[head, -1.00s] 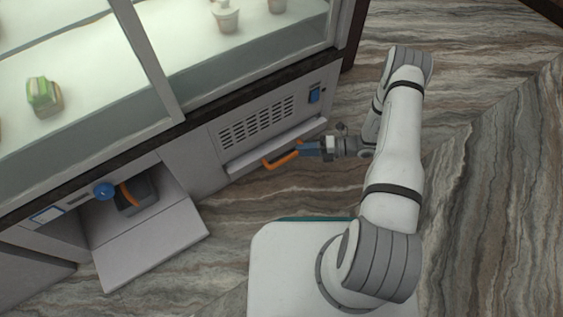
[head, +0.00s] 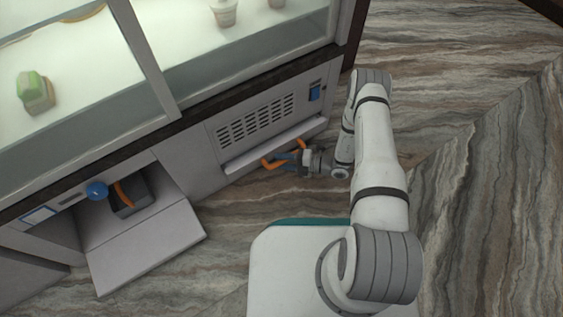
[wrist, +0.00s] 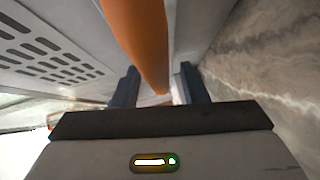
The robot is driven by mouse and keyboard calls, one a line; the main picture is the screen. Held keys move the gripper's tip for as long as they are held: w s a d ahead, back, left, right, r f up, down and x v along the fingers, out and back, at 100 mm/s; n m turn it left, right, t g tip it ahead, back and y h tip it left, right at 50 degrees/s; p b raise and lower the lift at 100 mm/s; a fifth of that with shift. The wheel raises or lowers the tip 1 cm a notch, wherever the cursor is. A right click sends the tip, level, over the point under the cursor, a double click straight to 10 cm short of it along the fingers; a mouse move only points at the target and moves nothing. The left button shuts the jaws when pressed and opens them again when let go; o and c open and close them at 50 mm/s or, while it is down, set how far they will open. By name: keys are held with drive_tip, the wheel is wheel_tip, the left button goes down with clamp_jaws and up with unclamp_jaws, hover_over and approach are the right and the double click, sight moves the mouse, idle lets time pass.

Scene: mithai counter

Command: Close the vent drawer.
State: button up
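The vent drawer (head: 278,145) is a pale, wide drawer low on the counter, below the slotted grille, and stands slightly out from the counter face. Its orange bar handle (head: 268,164) shows on both sides of my gripper; the middle is partly hidden. My gripper (head: 287,161) is at the handle, its blue fingers spread. In the wrist view the orange handle (wrist: 140,35) runs down toward the space between the two blue fingers (wrist: 160,88), with gaps beside it. I cannot tell whether a finger touches it.
The slotted vent grille (head: 255,120) and a blue switch (head: 314,93) are above the drawer. At left, a flap (head: 150,248) hangs open below a bay with a dark box (head: 128,197) and a blue knob (head: 96,190). Marble floor is clear at right.

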clamp_jaws()
idle(0.5)
